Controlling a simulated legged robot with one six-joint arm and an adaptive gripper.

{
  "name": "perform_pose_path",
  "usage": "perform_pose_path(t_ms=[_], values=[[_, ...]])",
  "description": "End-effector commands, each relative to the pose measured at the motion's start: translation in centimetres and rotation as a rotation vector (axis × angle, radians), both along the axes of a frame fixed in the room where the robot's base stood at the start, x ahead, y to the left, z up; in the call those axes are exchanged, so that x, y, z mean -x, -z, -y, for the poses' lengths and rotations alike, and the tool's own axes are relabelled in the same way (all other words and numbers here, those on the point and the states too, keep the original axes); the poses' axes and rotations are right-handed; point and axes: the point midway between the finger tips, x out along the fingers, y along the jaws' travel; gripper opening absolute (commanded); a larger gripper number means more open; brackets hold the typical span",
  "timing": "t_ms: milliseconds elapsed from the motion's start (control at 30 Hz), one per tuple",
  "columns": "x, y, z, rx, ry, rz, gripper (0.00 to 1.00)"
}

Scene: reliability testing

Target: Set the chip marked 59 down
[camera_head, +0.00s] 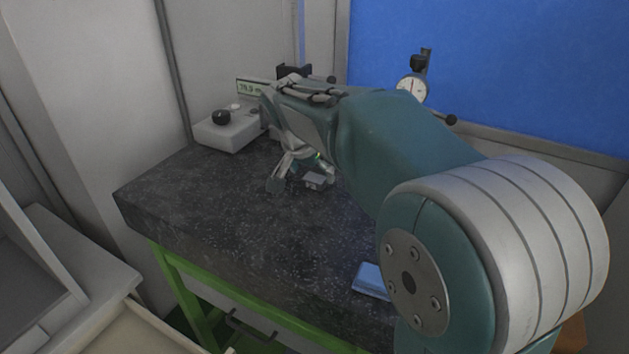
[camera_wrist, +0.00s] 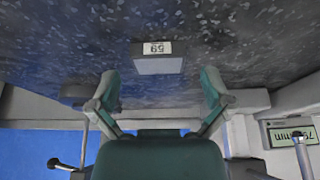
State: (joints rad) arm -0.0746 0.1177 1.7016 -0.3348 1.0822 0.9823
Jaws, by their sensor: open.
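The chip marked 59 (camera_wrist: 158,66) is a small grey block with a white label, which reads upside down in the wrist view. It rests on the dark speckled slab (camera_head: 215,215), and the head view shows it as a small grey piece (camera_head: 315,181) beside my gripper (camera_head: 294,178). In the wrist view my gripper (camera_wrist: 160,84) is open, with one finger to each side. The chip lies just beyond the fingertips, roughly centred between them, and neither finger visibly touches it.
A white instrument (camera_head: 226,131) with a black knob and a display stands at the slab's back left. A dial gauge (camera_head: 411,89) stands behind my arm. The slab's front left is clear.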

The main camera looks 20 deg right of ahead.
Motion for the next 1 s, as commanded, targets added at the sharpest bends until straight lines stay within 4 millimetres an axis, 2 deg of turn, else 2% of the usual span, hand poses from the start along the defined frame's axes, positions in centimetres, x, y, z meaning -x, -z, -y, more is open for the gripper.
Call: perform_pose_path(t_ms=[100, 333, 367, 400, 500, 533, 667, 700, 1000], values=[[-0.29, 1.08, 0.33, 0.0, 0.0, -0.001, 1.0], [-0.35, 1.21, 0.38, 0.0, 0.0, 0.0, 1.0], [-0.35, 1.21, 0.38, 0.0, 0.0, 0.0, 0.95], [-0.34, 1.2, 0.37, 0.0, 0.0, 0.0, 0.78], [-0.35, 1.19, 0.36, 0.0, 0.0, 0.0, 0.41], [-0.34, 1.19, 0.36, 0.0, 0.0, 0.0, 0.39], [-0.34, 1.2, 0.35, -0.001, 0.0, -0.001, 0.38], [-0.34, 1.2, 0.35, -0.001, 0.0, -0.001, 0.32], [-0.4, 0.63, 0.34, -0.001, 0.001, 0.001, 0.32]])
